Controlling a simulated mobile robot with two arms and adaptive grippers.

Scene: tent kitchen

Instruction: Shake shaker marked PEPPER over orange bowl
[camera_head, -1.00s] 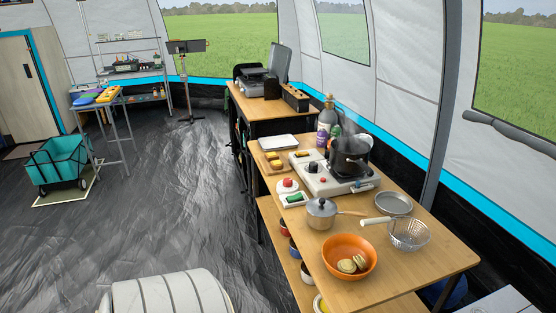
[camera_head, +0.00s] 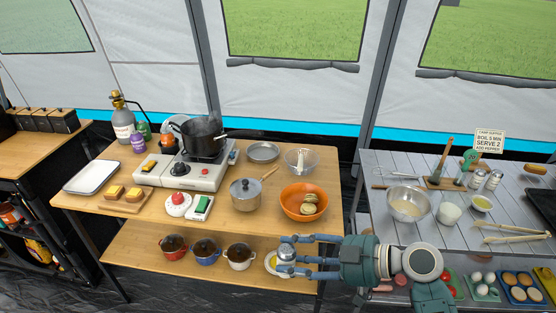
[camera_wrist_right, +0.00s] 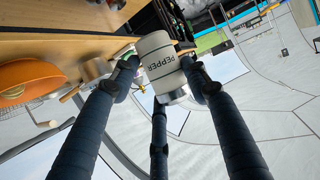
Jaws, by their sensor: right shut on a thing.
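The orange bowl (camera_head: 292,202) stands near the right front corner of the wooden table and holds some pale, rounded food pieces (camera_head: 310,204). My right gripper (camera_head: 287,257) is shut on the shaker (camera_head: 286,252) in front of the table's edge, lower than the bowl and apart from it. In the right wrist view the shaker (camera_wrist_right: 157,60) is white with a metal end and reads PEPPER; the fingers close around it. The orange bowl (camera_wrist_right: 30,78) shows at the left there. My left gripper is out of view.
A lidded pot (camera_head: 246,194) stands left of the bowl, and a wire strainer (camera_head: 301,160) behind it. A steaming dark pot (camera_head: 203,136) is on the stove. The grey side table (camera_head: 420,170) at right carries a metal bowl (camera_head: 408,205) and two small shakers (camera_head: 485,180).

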